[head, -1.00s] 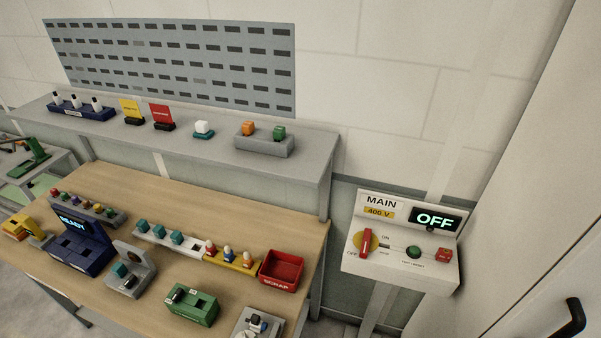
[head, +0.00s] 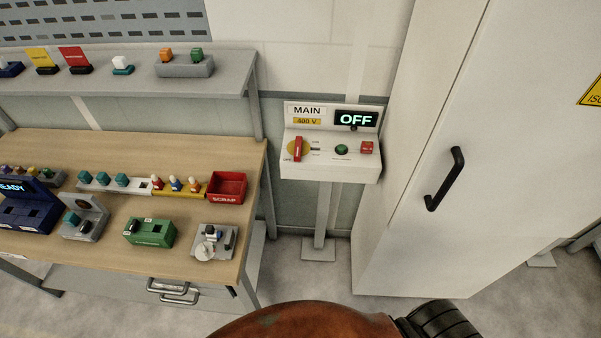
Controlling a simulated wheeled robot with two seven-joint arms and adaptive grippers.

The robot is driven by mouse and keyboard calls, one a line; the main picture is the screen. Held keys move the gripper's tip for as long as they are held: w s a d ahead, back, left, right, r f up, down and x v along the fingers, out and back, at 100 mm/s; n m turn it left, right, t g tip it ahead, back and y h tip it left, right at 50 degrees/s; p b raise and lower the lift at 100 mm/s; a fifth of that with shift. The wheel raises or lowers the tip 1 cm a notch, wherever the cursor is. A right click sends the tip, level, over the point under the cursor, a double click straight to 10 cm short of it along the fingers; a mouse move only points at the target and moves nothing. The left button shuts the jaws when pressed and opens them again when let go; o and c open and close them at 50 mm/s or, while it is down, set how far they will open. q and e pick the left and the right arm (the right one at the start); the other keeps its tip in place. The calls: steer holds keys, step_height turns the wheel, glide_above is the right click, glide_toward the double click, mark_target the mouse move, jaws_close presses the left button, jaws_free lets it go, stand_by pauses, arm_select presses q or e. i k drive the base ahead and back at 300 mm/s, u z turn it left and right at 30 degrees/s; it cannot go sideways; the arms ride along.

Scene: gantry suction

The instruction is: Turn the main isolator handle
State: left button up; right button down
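The main isolator box (head: 330,170) stands on a post between the workbench and a tall cabinet. Its red handle (head: 298,149) sits upright on a yellow disc, at the OFF side of the ON and OFF marks. The display (head: 356,119) above reads OFF, beside a MAIN 400 V label. A green button (head: 341,149) and a red switch (head: 367,147) are to the right of the handle. An orange-brown part of my arm shows at the bottom edge, well short of the box. Neither gripper is in view.
The wooden workbench (head: 190,146) at left carries a red scrap bin (head: 227,187), a green fixture (head: 150,232) and other small stations. A white cabinet (head: 400,245) with a black handle (head: 445,179) stands close on the right. Bare floor lies before the box.

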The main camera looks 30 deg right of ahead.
mark_target(297, 157)
steer(key=k, duration=0.7)
steer(key=u, duration=0.7)
steer(key=i, duration=1.55)
steer(key=z, duration=0.75)
